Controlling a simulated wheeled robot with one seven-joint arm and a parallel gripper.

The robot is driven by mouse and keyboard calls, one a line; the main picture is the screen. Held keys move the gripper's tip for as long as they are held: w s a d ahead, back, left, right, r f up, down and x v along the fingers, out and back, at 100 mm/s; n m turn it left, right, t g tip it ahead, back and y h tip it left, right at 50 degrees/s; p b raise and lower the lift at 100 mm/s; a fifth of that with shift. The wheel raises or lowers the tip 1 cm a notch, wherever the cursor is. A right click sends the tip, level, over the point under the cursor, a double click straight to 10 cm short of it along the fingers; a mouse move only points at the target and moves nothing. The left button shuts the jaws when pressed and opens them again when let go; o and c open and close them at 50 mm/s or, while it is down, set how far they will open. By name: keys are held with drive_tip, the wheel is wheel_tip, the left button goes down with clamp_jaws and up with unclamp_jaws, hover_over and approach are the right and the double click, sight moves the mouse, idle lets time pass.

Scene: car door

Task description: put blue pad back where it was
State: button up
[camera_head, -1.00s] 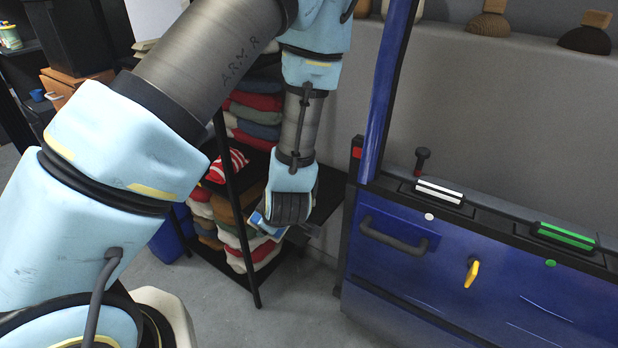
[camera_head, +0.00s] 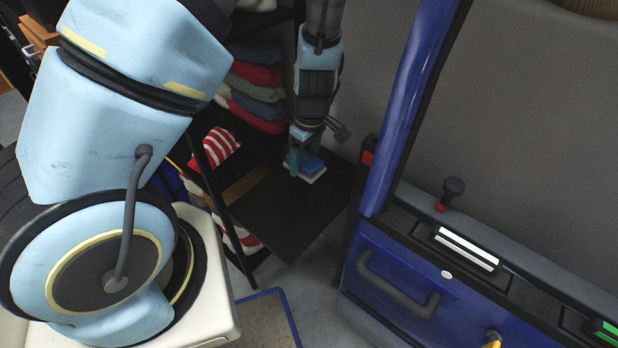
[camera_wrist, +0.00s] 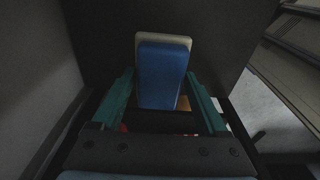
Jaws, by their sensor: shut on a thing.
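The blue pad (camera_head: 311,167) has a pale layer on one side. My gripper (camera_head: 304,163) points down over a black shelf board (camera_head: 290,215) and is shut on the pad. In the wrist view the blue pad (camera_wrist: 161,74) stands between the two green fingers of my gripper (camera_wrist: 160,95), with its pale edge showing behind the blue face. The pad is at or just above the board; I cannot tell whether it touches.
A red-and-white striped cloth (camera_head: 214,148) lies on the rack left of my gripper. Folded cloths (camera_head: 255,85) are stacked behind it. The blue car door (camera_head: 400,275) with its handle stands close on the right. The front of the board is clear.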

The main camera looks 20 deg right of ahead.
sight(307, 161)
wheel_tip(307, 161, down, 8)
drive_tip(key=shift+f, duration=0.25)
drive_tip(key=o, duration=1.1)
drive_tip(key=r, duration=0.4)
drive_tip(key=s+r, duration=0.1)
drive_tip(key=r, duration=0.7)
drive_tip(key=shift+s+d, duration=0.15)
drive_tip(key=shift+d, duration=0.15)
